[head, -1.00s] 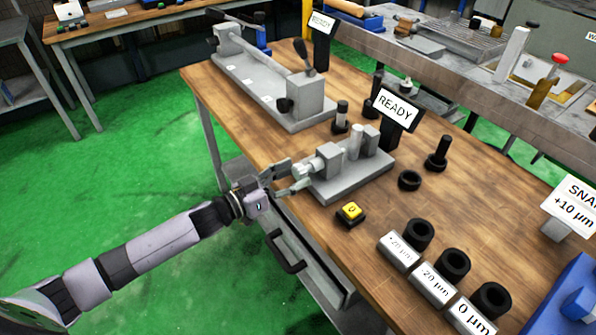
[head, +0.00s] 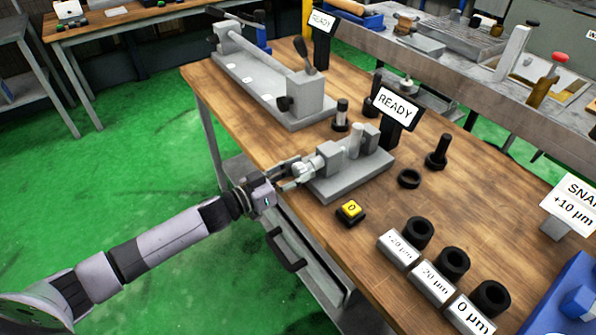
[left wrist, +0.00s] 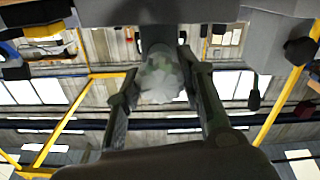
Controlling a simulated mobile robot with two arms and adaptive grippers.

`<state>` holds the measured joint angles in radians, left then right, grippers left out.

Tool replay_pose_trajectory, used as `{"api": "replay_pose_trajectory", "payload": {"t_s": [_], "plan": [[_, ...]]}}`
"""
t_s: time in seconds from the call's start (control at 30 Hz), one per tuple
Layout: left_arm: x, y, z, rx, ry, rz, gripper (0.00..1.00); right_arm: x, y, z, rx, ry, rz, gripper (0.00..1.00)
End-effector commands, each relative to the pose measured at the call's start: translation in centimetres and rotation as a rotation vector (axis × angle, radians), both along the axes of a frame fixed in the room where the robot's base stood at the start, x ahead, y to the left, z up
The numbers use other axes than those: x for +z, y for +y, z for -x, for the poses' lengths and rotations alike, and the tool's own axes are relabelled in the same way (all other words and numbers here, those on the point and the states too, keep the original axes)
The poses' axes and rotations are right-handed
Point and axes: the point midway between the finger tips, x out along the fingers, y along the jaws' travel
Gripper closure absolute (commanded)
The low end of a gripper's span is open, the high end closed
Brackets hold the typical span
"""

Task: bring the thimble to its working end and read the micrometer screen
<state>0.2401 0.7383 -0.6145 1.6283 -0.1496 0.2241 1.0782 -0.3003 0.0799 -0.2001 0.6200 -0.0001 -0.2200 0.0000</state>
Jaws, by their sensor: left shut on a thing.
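The micrometer stand (head: 345,182) is a grey bench block near the table's left edge. Its thimble (head: 303,170) points left, towards my arm. My left gripper (head: 298,173) is shut on the thimble from its outer end. In the left wrist view the thimble (left wrist: 158,78) shows as a pale ridged knob between the two fingers. A cylindrical part (head: 356,138) stands at the micrometer block. The micrometer screen (head: 395,107) behind it reads "READY". My right gripper is not in view.
A yellow button (head: 350,210) marked 0 sits in front of the stand. A black ring (head: 409,179) and a black plug (head: 438,152) stand to its right. Labelled blocks with black rings line the front right. A longer fixture (head: 270,85) stands behind.

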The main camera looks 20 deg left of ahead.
Motion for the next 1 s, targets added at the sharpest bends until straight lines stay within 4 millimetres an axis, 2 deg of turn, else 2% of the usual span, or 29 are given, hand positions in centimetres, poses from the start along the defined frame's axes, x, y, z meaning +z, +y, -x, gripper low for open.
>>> {"api": "replay_pose_trajectory", "payload": {"t_s": [0.23, 0.67, 1.0], "plan": [[-0.01, 0.02, 0.01, 0.0, 0.0, 0.0, 0.93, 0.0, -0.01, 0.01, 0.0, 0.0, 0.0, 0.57], [0.04, 0.03, 0.0, 0.0, -0.065, -0.084, 0.93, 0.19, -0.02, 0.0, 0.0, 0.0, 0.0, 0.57], [0.05, 0.03, -0.01, 0.001, -0.243, -0.312, 0.93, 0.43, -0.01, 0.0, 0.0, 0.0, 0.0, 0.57]]}}
